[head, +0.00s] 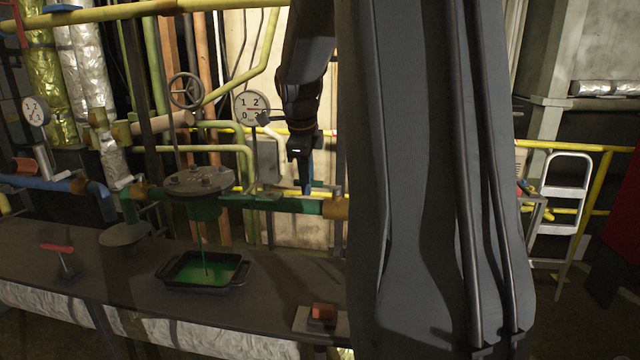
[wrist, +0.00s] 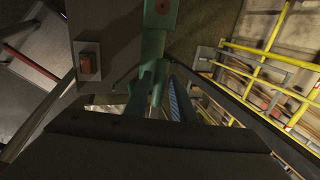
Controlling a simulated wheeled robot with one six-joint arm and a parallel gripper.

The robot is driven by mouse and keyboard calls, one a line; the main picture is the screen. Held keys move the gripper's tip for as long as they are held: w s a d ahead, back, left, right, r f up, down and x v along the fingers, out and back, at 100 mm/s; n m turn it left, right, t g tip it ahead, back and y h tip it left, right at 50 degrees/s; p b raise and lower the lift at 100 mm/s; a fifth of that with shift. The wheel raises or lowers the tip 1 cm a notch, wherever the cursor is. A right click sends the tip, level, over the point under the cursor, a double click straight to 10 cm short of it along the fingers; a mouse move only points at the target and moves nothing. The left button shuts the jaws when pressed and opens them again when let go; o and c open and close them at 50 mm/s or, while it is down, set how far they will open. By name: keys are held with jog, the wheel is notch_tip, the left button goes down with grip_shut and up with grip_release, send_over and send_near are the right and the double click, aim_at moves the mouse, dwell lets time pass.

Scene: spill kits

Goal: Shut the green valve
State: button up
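The green pipe (head: 262,203) runs across the back of the bench, with a round grey flange (head: 198,181) at its left and an orange-brown fitting at its right. My gripper (head: 306,186) points down at the pipe's right part, close to the fitting. In the wrist view the green pipe (wrist: 153,45) runs up the middle, and my fingers (wrist: 162,95) stand apart with green part between their tips. I cannot tell whether they touch it. The valve's own handle is not clear; my gripper hides that spot.
A black tray (head: 172,284) with green liquid sits under the flange, and a green stream falls into it. A red-handled lever (head: 58,248) and a red block switch (head: 322,312) are on the bench. My arm covers the right middle. Yellow rails (wrist: 270,65) stand at right.

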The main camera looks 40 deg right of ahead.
grip_shut()
jog(key=shift+s+a+n+p, duration=0.3)
jog(key=shift+s+n+p, duration=0.15)
jog(key=shift+n, duration=0.25)
jog(key=shift+s+a+n+t+y+p, duration=0.35)
jog(key=shift+n+p, duration=0.25)
jog(key=shift+n, duration=0.2)
jog(key=shift+s, duration=0.1)
jog(key=shift+s+a+n+y+p, duration=0.15)
jog(key=shift+s+n+y+p, duration=0.2)
jog(key=shift+n+p, duration=0.35)
jog(key=shift+s, duration=0.1)
